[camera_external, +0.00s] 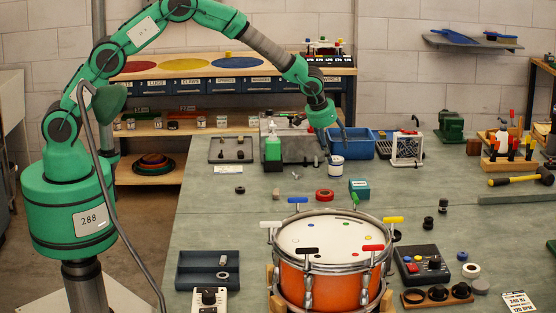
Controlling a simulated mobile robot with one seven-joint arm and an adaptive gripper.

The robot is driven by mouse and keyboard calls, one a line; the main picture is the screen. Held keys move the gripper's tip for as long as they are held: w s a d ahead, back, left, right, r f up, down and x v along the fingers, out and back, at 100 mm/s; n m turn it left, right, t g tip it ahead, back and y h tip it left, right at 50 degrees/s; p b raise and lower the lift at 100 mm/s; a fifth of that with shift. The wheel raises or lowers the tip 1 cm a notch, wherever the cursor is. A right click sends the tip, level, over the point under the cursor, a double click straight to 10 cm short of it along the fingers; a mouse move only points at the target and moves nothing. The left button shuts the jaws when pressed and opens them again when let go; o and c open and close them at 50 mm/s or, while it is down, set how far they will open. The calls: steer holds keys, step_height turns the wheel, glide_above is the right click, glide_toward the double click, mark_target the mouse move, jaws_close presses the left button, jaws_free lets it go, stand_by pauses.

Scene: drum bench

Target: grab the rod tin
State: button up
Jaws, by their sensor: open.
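A small white tin with a dark blue band (336,169), which looks like the rod tin, stands upright on the grey-green bench (225,220) toward the back middle. Its label is too small to read. My gripper (335,146) points down just above the tin, with its dark fingers apart and nothing seen between them. The view does not show clearly whether the fingertips are beside the tin's rim or above it.
A green bottle (273,150) is at the left.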

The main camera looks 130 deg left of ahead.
mark_target(336, 158)
steer(key=shift+b+x, duration=0.55)
steer(key=shift+x, duration=2.05)
steer(key=shift+w+a, duration=0.1)
steer(key=shift+c, duration=0.5)
steer(key=c, duration=1.1)
steer(key=shift+r, duration=0.15)
steer(key=shift+r+p, duration=0.4)
steer(key=shift+r, duration=1.1)
steer(key=shift+d+r, duration=0.2)
steer(key=shift+r, duration=0.05)
steer(key=s+d+r+p, duration=0.1)
steer(key=s+d, duration=0.8)
steer(key=d, duration=0.3)
steer(key=shift+d+r, duration=0.15)
steer(key=shift+d, duration=0.25)
